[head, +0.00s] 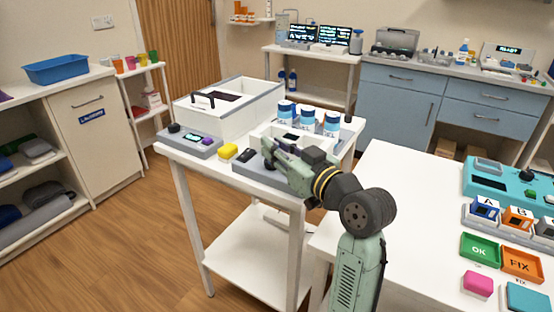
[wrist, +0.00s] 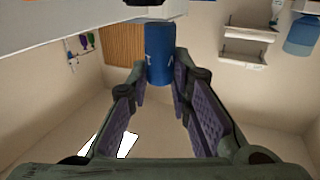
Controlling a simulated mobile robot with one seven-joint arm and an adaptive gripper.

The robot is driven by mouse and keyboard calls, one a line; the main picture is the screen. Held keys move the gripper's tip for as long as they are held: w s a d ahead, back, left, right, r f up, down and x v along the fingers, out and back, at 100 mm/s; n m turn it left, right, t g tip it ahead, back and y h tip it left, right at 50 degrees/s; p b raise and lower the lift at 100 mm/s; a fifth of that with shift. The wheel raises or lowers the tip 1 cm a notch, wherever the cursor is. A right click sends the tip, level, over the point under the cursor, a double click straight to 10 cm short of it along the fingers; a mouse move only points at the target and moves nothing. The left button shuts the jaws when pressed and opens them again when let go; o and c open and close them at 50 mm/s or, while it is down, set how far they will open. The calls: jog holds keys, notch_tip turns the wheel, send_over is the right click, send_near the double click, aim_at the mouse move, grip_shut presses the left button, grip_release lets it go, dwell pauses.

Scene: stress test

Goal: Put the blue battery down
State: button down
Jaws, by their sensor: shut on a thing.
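My gripper (wrist: 160,78) is shut on a blue battery (wrist: 160,52), a plain blue body with a faint pale mark, held at the fingertips between the purple pads. In the head view my gripper (head: 268,150) is over the front of the white cart (head: 185,153), above a grey device. The battery is hidden there, and I cannot tell if its lower end touches anything.
A white table (head: 395,200) at right holds labelled blocks and coloured mats.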

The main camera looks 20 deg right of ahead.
jog(key=s+a+r+b, duration=0.1)
jog(key=s+a+b, duration=0.1)
jog(key=s+b, duration=0.2)
jog(key=s+a+b, duration=0.2)
jog(key=s+b, duration=0.2)
jog(key=s, duration=0.7)
jog(key=shift+s+a+r+b, duration=0.15)
jog(key=shift+a+r+b, duration=0.15)
jog(key=shift+a+r, duration=0.05)
jog(key=shift+a, duration=0.1)
